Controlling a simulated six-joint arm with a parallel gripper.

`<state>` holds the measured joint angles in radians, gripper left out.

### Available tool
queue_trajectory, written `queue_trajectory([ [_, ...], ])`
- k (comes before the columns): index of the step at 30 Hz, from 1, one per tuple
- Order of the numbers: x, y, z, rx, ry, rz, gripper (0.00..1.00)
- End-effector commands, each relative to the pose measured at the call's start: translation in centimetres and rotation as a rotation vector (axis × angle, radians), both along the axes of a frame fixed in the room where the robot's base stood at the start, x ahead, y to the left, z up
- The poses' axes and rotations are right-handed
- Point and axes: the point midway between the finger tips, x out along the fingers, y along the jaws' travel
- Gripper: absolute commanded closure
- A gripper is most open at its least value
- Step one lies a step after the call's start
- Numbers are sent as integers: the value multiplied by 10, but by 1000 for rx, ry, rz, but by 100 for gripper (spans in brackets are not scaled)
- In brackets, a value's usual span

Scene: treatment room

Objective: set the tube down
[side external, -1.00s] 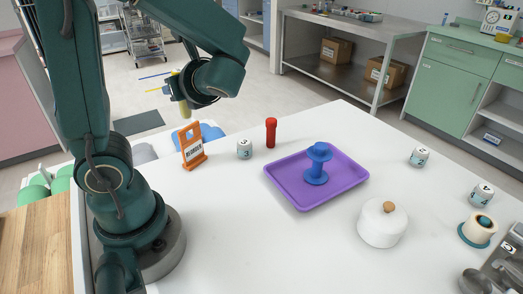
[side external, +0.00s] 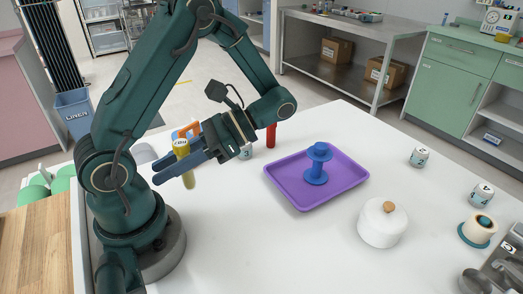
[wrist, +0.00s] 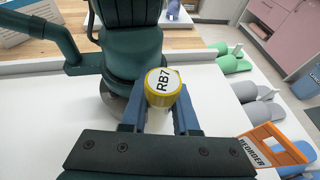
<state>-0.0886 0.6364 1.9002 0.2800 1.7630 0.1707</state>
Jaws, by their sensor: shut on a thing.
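The tube (side external: 188,177) is yellow and roughly upright between the blue fingers of my gripper (side external: 178,168), which is shut on it. In the wrist view its yellow cap, labelled RB7 (wrist: 162,88), faces the camera between the fingertips (wrist: 160,112). My gripper reaches left, low over the left part of the white table (side external: 240,225). I cannot tell whether the tube's lower end touches the tabletop.
An orange REORDER sign (wrist: 273,147) stands close by. A red tube (side external: 271,136) and a white numbered jar (side external: 246,154) stand behind my wrist. A purple tray (side external: 338,186) holds a blue spool (side external: 317,165). A white lidded pot (side external: 382,226) stands right of it.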

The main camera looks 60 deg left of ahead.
Motion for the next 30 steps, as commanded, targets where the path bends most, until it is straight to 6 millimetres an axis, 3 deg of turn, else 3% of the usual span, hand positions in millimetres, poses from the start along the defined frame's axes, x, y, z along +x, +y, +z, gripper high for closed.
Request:
queue_trajectory([
  [6, 26, -62, 3, 0, -1, 586, 100],
  [13, 84, -105, 26, 0, -5, 1176, 100],
  [21, 154, -111, 59, 0, -7, 1676, 100],
  [29, 196, -97, 80, -1, -6, 1944, 100],
  [30, 197, -97, 75, 5, 2, 1950, 100],
])
